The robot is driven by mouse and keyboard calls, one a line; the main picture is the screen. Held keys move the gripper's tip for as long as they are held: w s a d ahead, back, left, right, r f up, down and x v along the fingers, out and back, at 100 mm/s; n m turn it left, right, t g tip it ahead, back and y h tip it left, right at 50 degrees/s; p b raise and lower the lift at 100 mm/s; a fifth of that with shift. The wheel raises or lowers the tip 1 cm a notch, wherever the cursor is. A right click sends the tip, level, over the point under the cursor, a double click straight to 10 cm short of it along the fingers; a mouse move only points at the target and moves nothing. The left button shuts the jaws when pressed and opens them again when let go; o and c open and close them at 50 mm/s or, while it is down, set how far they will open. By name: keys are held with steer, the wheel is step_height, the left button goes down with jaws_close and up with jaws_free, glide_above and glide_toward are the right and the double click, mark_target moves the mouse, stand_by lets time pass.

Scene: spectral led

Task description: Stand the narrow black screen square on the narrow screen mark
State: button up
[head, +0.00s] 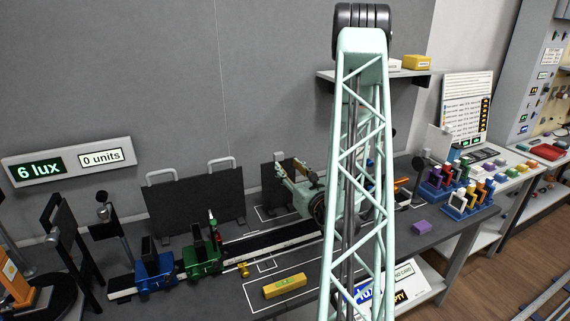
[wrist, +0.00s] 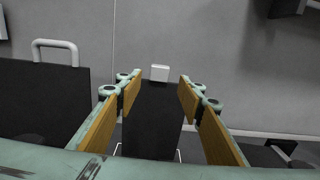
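The narrow black screen (head: 270,182) stands upright at the back of the bench, with a small white block on its top edge. In the wrist view the screen (wrist: 153,120) is straight ahead, between the fingertips. My gripper (wrist: 160,85) is open, its wood-coloured pads on either side of the screen; I cannot tell whether they touch it. In the head view my gripper (head: 299,172) is just right of the screen and partly covers it. White outline marks (head: 264,213) show on the bench by the screen's foot; the arm hides part of this area.
A wide black screen (head: 195,200) with two handles stands to the left. A black rail (head: 265,241) with blue (head: 155,272) and green (head: 203,258) carriages runs in front. A yellow block (head: 285,287) and a purple block (head: 422,227) lie on the bench. A wall shelf (head: 378,76) is above right.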

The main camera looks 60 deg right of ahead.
steer(key=shift+s+a+r+p, duration=0.1)
steer(key=shift+s+a+p, duration=0.25)
steer(key=shift+p, duration=1.95)
steer(key=shift+p+v, duration=0.85)
steer(key=shift+p, duration=1.5)
